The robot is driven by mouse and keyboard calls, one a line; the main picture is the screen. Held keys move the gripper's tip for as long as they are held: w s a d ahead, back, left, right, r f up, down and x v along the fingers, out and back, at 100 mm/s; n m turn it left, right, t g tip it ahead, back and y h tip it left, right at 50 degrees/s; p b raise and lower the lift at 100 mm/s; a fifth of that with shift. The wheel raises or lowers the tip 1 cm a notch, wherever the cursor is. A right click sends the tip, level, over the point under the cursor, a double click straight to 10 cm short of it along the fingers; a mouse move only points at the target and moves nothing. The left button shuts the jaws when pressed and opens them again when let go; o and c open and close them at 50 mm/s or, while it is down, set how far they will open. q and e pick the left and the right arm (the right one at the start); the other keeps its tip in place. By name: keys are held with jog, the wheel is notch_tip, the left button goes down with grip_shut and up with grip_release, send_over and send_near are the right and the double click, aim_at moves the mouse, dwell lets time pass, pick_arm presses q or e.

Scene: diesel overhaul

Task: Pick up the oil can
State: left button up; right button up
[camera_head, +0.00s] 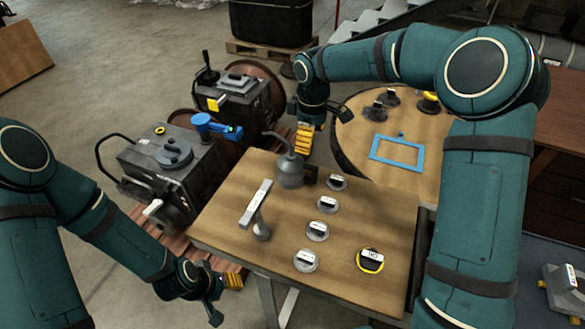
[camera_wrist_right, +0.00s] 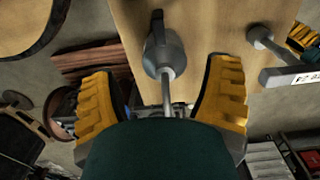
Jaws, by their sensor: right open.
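The oil can (camera_head: 291,172) is grey, with a round body and a thin bent spout. It stands upright at the far edge of the wooden table. My right gripper (camera_head: 305,138) is just beyond it, its yellow fingers apart. In the right wrist view the oil can (camera_wrist_right: 163,52) lies ahead of the open right gripper (camera_wrist_right: 163,70). Its spout reaches back between the fingers without being gripped. My left gripper (camera_head: 233,281) is low by the table's near left side; its opening is unclear.
On the table (camera_head: 225,205) are a T-shaped tool (camera_head: 257,207) and several labelled round parts, one with a yellow ring (camera_head: 370,261). Engine units (camera_head: 172,165) stand on pallets to the left. A round table (camera_head: 425,130) with a blue frame (camera_head: 397,152) is behind, right.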

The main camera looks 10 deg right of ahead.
aim_at(307, 165)
notch_tip(307, 165, down, 10)
jog(key=shift+w+a+r+b, duration=0.1)
jog(key=shift+b, duration=0.55)
jog(key=shift+c, duration=0.3)
grip_shut()
jog(key=shift+r, duration=0.1)
